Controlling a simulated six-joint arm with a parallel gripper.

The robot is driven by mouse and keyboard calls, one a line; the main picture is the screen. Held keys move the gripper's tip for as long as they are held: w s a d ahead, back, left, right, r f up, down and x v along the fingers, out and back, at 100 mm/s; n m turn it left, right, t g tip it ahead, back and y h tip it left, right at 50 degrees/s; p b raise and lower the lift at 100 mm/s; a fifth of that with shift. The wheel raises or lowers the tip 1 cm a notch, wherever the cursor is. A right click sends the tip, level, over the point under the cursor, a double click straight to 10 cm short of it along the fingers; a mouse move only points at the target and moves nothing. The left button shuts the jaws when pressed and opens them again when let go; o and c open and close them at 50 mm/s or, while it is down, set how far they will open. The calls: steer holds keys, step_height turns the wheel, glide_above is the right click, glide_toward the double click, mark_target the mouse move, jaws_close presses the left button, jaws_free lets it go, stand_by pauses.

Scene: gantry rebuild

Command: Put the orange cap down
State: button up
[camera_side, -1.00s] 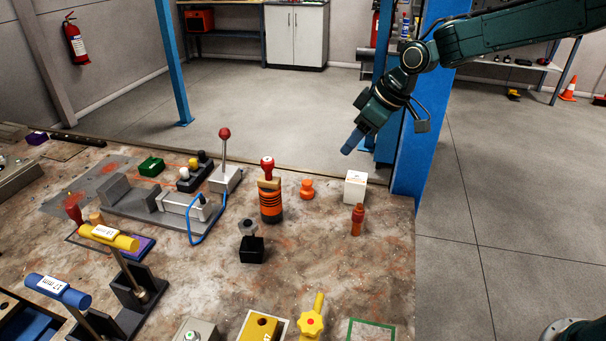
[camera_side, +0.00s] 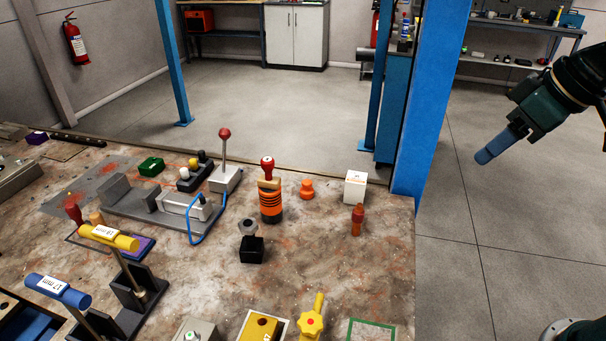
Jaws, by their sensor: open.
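The orange cap (camera_side: 307,188) sits on the worktable, between the black-and-orange striped cylinder and the white box. My gripper (camera_side: 484,157) is at the right of the view, above the grey floor and past the table's right edge, well apart from the cap. Its blue fingers point down and left, and nothing shows held in them. The gap between the fingers cannot be made out from this side.
The striped cylinder (camera_side: 270,204) with a red knob stands left of the cap. A white box (camera_side: 355,187) and a small red-orange bottle-like piece (camera_side: 357,219) stand to its right. A blue post (camera_side: 431,110) rises at the table's back right corner. The tabletop (camera_side: 330,260) in front is mostly clear.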

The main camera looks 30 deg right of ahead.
steer(key=s+d+f+m, duration=0.2)
steer(key=s, duration=0.8)
steer(key=shift+f+h, duration=0.2)
steer(key=shift+h, duration=0.2)
